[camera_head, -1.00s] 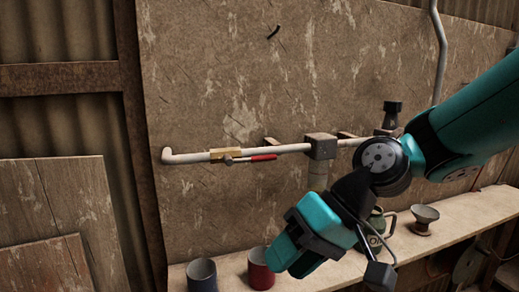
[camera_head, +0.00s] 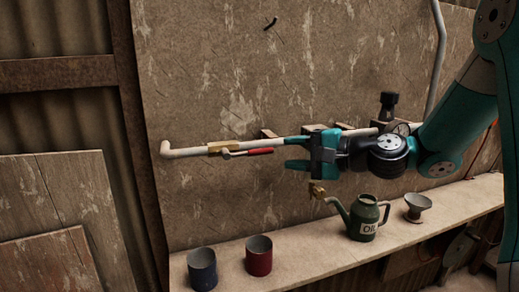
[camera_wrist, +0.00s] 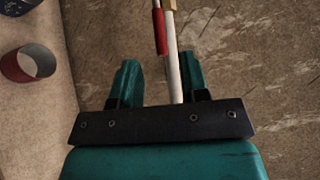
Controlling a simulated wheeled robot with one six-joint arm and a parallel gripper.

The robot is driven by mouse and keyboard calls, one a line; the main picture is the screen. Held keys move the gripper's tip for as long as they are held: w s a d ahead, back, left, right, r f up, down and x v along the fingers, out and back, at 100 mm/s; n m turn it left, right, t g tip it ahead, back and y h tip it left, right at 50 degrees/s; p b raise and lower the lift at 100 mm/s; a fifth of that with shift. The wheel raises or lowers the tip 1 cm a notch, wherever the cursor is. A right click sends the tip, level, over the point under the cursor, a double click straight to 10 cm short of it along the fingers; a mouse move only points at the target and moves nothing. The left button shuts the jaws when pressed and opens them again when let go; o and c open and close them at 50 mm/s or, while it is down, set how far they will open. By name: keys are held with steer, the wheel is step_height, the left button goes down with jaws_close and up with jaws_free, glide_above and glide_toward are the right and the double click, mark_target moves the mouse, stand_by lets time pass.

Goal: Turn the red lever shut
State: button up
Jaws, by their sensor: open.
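The red lever (camera_head: 258,151) sits on a brass valve (camera_head: 224,147) on a pale pipe (camera_head: 185,152) along the wall. The lever lies roughly parallel to the pipe, just below it in the head view. My gripper (camera_head: 288,153) is open and level, to the right of the lever, its fingers pointing left toward it. In the wrist view the red lever (camera_wrist: 160,32) is ahead of my gripper (camera_wrist: 160,80), beyond the fingertips and apart from them. The pipe (camera_wrist: 173,70) runs back between the fingers in that view.
Below is a wooden shelf (camera_head: 310,262) with a blue cup (camera_head: 202,270), a red cup (camera_head: 259,256), a green oil can (camera_head: 365,218) and a funnel (camera_head: 418,206). A brass tap (camera_head: 316,190) hangs beneath my gripper.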

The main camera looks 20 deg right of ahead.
mark_target(264, 152)
steer(key=p+x, duration=0.2)
steer(key=x, duration=0.6)
steer(key=shift+w+a, duration=0.15)
steer(key=shift+c, duration=0.2)
jaws_close()
